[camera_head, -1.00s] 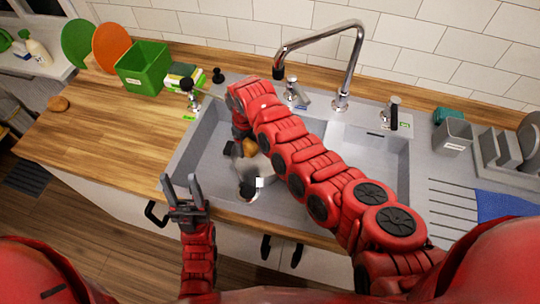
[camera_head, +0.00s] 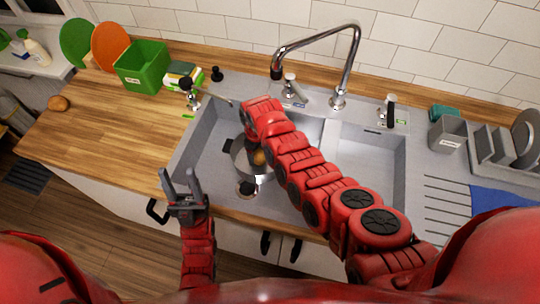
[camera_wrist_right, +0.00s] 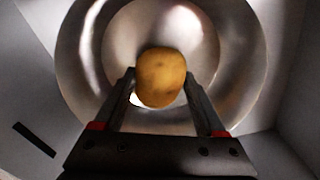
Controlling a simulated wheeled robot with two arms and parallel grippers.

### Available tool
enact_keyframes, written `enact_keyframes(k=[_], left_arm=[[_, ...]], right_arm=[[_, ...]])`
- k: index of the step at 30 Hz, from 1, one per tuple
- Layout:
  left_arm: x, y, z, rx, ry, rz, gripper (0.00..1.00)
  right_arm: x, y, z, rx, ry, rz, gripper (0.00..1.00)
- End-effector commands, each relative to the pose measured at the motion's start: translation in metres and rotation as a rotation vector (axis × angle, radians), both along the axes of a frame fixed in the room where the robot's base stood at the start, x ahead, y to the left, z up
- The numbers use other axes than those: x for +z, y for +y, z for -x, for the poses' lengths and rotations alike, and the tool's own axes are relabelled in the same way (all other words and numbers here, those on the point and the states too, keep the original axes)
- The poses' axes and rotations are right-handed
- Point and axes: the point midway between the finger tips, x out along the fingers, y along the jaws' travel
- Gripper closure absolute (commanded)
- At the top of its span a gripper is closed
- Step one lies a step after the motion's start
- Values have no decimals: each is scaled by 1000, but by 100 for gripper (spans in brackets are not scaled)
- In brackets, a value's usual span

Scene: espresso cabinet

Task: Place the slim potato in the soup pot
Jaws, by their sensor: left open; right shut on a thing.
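The potato (camera_head: 259,157) is yellow-brown and held in my right gripper (camera_wrist_right: 160,77). In the right wrist view, the potato (camera_wrist_right: 160,85) sits between the two fingertips, in front of the round metal soup pot (camera_wrist_right: 88,62). In the head view, the pot (camera_head: 241,164) stands in the left sink basin, and the potato overlaps its opening. I cannot tell whether the potato touches the pot bottom. My right arm partly hides the pot. My left gripper (camera_head: 181,188) is open and empty in front of the counter edge, left of the sink.
A tall faucet (camera_head: 352,70) rises behind the sink. A green bin (camera_head: 142,68) stands at the back left. A dish rack (camera_head: 500,150) stands at the right. The right basin (camera_head: 370,160) looks empty.

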Motion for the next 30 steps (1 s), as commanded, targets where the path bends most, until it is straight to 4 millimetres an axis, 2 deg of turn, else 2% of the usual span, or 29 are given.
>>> enact_keyframes(k=[1, 10, 18, 30], left_arm=[[5, 0, 0, 0, 0, 0, 50], [12, 0, 0, 0, 0, 0, 50], [31, 0, 0, 0, 0, 0, 50], [36, 0, 0, 0, 0, 0, 50]], right_arm=[[1, -4, 3, -2, 4, 0, 88], [2, -16, 6, -3, 0, 0, 88], [2, -45, 15, -3, 1, 2, 88], [-13, -43, 15, 0, 4, 2, 88]])
